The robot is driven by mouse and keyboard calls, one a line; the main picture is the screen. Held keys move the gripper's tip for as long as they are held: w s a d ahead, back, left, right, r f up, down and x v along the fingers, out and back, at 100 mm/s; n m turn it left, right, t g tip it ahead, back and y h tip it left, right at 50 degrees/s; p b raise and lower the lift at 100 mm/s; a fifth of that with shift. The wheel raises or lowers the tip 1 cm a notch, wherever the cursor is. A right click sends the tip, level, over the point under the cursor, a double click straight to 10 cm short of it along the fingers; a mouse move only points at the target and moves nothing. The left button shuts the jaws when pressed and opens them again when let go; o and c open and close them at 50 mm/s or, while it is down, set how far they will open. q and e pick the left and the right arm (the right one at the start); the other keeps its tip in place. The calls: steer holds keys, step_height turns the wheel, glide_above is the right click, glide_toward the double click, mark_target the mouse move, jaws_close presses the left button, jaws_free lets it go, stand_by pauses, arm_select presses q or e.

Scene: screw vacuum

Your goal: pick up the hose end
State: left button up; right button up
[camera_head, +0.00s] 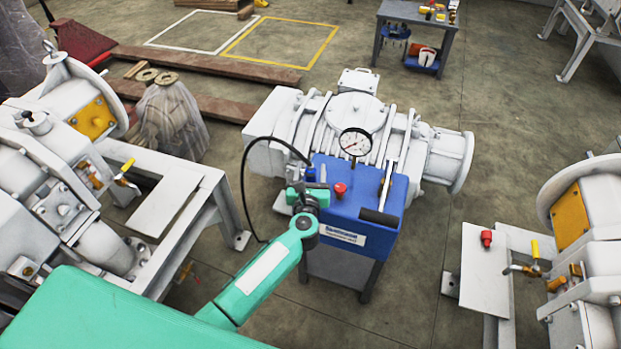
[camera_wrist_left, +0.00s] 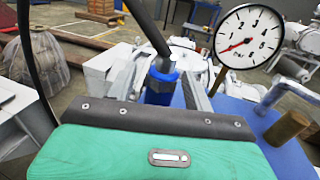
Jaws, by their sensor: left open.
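The hose end is a blue fitting (camera_head: 310,174) on a black hose (camera_head: 243,185), standing at the left rear of the blue pump box (camera_head: 343,215). In the left wrist view the blue hose end (camera_wrist_left: 161,86) sits upright between my finger tips, with the black hose (camera_wrist_left: 148,25) rising from it. My left gripper (camera_head: 309,188) is just in front of the hose end. In the left wrist view my left gripper (camera_wrist_left: 160,88) is open, with a finger on each side of the fitting. I cannot tell whether either finger touches it. My right gripper is not in view.
A round pressure gauge (camera_head: 355,142), a red knob (camera_head: 340,190) and a lever with a black grip (camera_head: 379,217) stand on the box close by. A large white pump (camera_head: 350,110) is behind.

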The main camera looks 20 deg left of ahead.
arm_select(q)
steer(key=shift+w+a, duration=0.1)
steer(key=shift+w, duration=0.6)
steer(key=shift+c, duration=0.2)
jaws_close()
